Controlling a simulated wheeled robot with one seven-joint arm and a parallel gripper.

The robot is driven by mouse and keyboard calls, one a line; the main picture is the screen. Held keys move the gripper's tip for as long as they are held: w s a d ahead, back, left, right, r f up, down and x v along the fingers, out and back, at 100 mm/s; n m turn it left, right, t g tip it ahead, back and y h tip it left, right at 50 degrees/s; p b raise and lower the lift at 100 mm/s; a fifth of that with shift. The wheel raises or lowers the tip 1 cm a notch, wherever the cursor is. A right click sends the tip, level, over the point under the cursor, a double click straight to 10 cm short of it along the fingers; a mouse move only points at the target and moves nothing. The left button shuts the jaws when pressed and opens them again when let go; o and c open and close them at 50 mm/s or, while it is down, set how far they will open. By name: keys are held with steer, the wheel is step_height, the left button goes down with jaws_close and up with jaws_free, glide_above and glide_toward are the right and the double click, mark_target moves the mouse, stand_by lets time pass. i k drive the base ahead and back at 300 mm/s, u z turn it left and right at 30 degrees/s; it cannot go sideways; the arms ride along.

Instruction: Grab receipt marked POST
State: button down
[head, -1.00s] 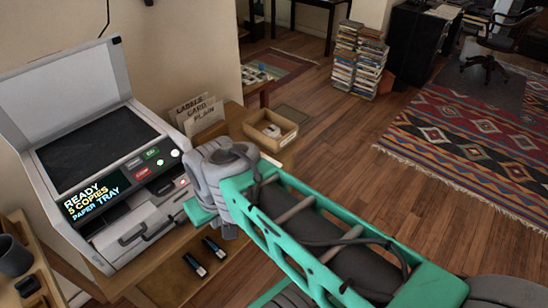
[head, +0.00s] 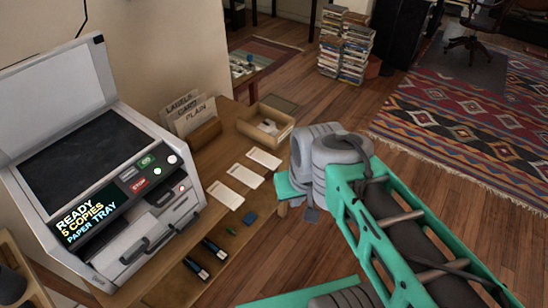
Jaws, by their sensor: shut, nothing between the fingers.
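Three white paper slips lie in a slanting row on the wooden table beside the copier: a near one (head: 226,194), a middle one (head: 245,176) and a far one (head: 264,158). Their print is too small to read, so I cannot tell which is marked POST. My gripper (head: 311,214) is to the right of the slips, past the table's right edge and apart from them. Its dark tip shows below my grey and green wrist, which hides most of it. It is shut and empty.
The copier (head: 95,150) with its lid up stands at left. Paper holders labelled LABELS, CARD and PLAIN (head: 192,118) and a wooden tray (head: 283,120) stand at the table's back.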

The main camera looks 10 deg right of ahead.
mark_target(266, 160)
steer(key=u, duration=4)
steer(key=k, duration=2.25)
